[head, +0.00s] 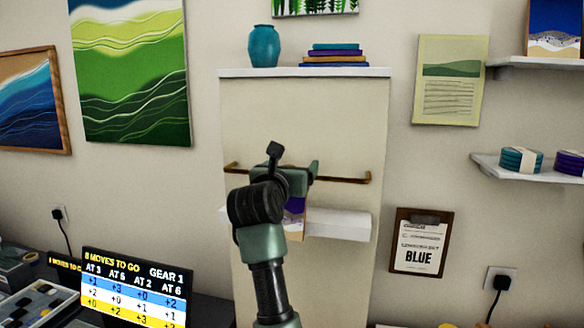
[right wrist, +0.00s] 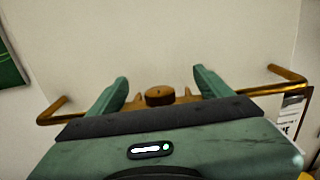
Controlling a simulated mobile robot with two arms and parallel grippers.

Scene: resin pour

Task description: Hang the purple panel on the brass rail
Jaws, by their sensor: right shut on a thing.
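The brass rail (head: 343,179) runs across the upright cream board, and its two bent ends show in the right wrist view (right wrist: 60,108). My right gripper (head: 300,170) is at the middle of the rail and covers part of it. It is shut on the purple panel (head: 295,205), which shows only as a small purple and tan patch below the gripper. In the right wrist view, a brass-coloured piece with a round knob (right wrist: 160,95) sits between the fingers, level with the rail. Whether the panel touches the rail is hidden. My left gripper is not in view.
A white ledge (head: 338,224) juts out just below the rail, close to the panel. A top shelf (head: 305,72) carries a teal vase (head: 264,46) and stacked books (head: 334,55). A clipboard (head: 420,242) hangs at right. A screen (head: 136,290) stands at lower left.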

